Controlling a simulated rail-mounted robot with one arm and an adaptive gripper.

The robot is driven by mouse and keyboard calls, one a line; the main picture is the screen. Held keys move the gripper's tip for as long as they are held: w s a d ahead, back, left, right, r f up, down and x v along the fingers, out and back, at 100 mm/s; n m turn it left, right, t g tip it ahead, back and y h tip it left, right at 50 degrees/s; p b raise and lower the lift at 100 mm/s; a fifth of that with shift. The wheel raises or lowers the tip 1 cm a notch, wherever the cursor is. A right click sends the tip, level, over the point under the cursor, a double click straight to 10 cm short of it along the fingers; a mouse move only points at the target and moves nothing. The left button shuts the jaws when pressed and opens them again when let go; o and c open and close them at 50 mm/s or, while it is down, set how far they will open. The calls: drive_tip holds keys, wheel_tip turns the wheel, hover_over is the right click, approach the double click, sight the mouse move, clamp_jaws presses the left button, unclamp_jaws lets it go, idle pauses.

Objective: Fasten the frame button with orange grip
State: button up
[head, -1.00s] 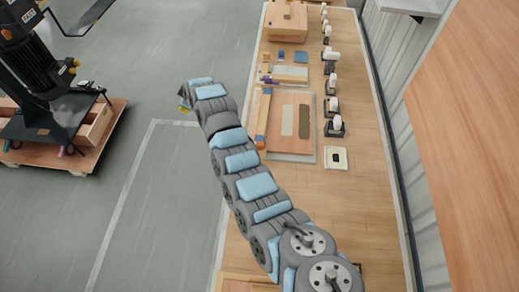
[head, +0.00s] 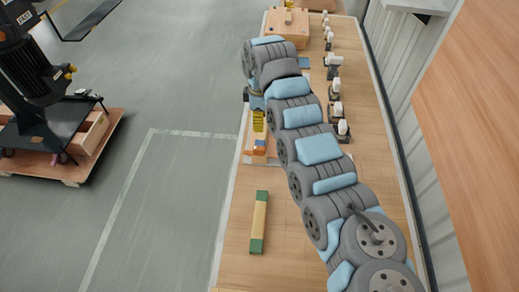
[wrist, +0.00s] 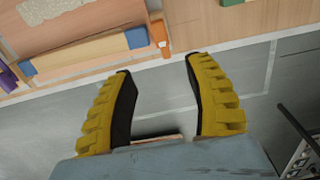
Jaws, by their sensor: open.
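My gripper (head: 258,122) hangs over the left edge of the long wooden table, with its yellow fingers apart. In the wrist view the open gripper (wrist: 158,65) has nothing between its fingers. A small orange piece (wrist: 157,30), likely the orange grip, sits at the frame's edge, just beyond the fingertips in the picture. It also shows as an orange patch below the gripper in the head view (head: 260,148). Beside it lies a wooden bar (wrist: 85,52) with blue ends. Whether the orange piece is fastened cannot be told. My arm hides most of the frame in the head view.
A bar with green ends (head: 258,222) lies on the near table top. A row of white and dark devices (head: 335,87) stands along the right side. A wooden box (head: 287,27) stands at the far end. A purple piece (wrist: 8,80) lies at the wrist view's left.

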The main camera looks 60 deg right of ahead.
sight(259, 148)
wheel_tip(259, 148, down, 15)
drive_tip(key=b, duration=0.3)
drive_tip(key=shift+f, duration=0.2)
clamp_jaws()
